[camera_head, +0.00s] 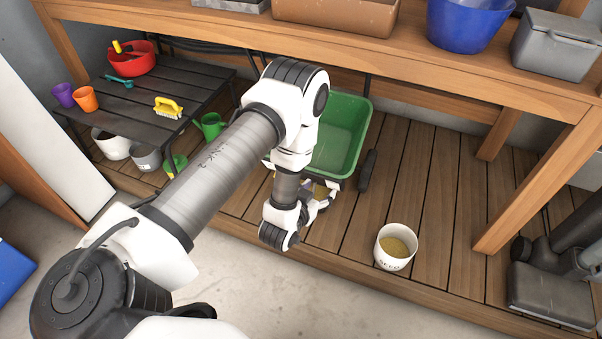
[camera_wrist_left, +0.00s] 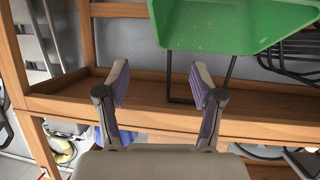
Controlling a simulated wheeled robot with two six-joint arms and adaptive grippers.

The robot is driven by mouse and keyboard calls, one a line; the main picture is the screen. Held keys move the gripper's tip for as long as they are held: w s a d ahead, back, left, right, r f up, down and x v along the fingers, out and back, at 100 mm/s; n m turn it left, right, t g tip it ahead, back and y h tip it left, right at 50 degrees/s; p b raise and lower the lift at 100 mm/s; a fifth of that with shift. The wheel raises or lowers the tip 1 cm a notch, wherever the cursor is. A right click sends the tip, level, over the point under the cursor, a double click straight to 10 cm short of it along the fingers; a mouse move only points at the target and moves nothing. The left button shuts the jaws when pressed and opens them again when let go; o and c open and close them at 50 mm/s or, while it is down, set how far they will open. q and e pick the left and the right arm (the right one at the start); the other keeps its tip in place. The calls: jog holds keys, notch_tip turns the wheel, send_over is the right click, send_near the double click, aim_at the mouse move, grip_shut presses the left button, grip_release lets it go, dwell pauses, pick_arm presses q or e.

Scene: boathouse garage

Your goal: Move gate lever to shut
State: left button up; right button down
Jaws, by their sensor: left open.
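My left arm comes in from the left in the head view. Its gripper (camera_head: 331,193) is partly hidden behind my own wrist, beside the near end of a green wheelbarrow tub (camera_head: 345,130). In the left wrist view the gripper (camera_wrist_left: 160,88) is open, with its two fingers apart and nothing between them. The green tub (camera_wrist_left: 235,25) shows beyond and above the fingers there, with a dark metal leg under it. I cannot make out a gate lever in either view. My right gripper is not in view.
A white seed bucket (camera_head: 396,246) stands on the wooden deck (camera_head: 430,190). A wooden workbench (camera_head: 420,65) spans the back, with a blue bowl (camera_head: 468,22) and grey box (camera_head: 556,45). A dark slatted table (camera_head: 140,100) stands left. Deck between tub and bucket is clear.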

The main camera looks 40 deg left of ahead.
pick_arm(q)
jog(key=w+a+f+t+y+b, duration=0.1)
jog(key=a+f+b, duration=0.2)
jog(key=f+b, duration=0.7)
jog(key=w+a+f+n+t+y+b, duration=0.1)
jog(key=w+a+f+b, duration=0.1)
jog(key=f+b, duration=0.8)
jog(key=w+a+f+t+y+b, duration=0.1)
jog(key=a+f+t+b, duration=0.15)
jog(key=f+b, duration=0.75)
jog(key=shift+g, duration=0.45)
jog(key=b+x, duration=0.1)
jog(key=x, duration=0.2)
jog(key=b+x, duration=0.1)
jog(key=x, duration=0.2)
jog(key=f+b+x, duration=0.1)
jog(key=x, duration=0.2)
jog(key=shift+w+a+f, duration=0.15)
jog(key=shift+w+a, duration=0.05)
jog(key=shift+a, duration=0.15)
jog(key=shift+w+a, duration=0.1)
jog(key=shift+w, duration=0.35)
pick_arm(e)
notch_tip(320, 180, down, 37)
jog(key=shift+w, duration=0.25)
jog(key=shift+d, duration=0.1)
pick_arm(q)
jog(key=c, duration=1)
